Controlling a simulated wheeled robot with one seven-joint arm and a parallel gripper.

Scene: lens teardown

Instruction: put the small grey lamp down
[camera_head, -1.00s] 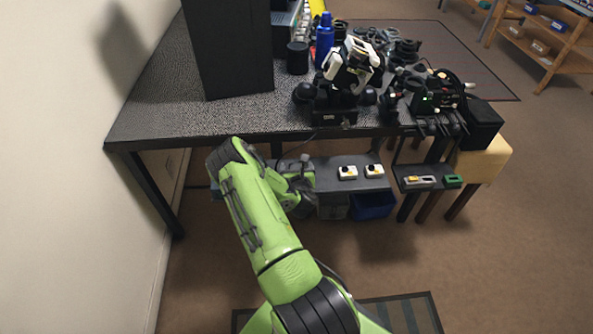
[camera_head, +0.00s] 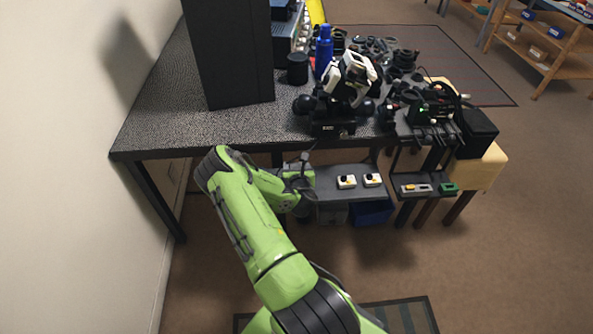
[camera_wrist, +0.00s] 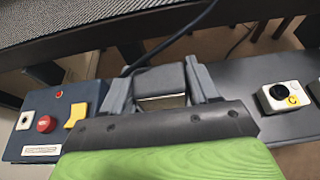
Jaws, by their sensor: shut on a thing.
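My gripper (camera_wrist: 163,84) shows large in the wrist view, with one grey finger on each side of the small grey lamp (camera_wrist: 161,80). It is shut on the lamp, a dark grey block with a pale strip along its lower edge. In the head view my gripper (camera_head: 299,176) is at the left part of the low shelf below the table's front edge. The lamp is small and partly hidden there. I cannot tell whether the lamp touches the shelf.
The low dark shelf (camera_head: 329,190) carries white button boxes (camera_head: 346,181). A blue-grey control box (camera_wrist: 57,139) with a red button lies left of my gripper. A dark cable (camera_wrist: 176,37) runs behind the lamp.

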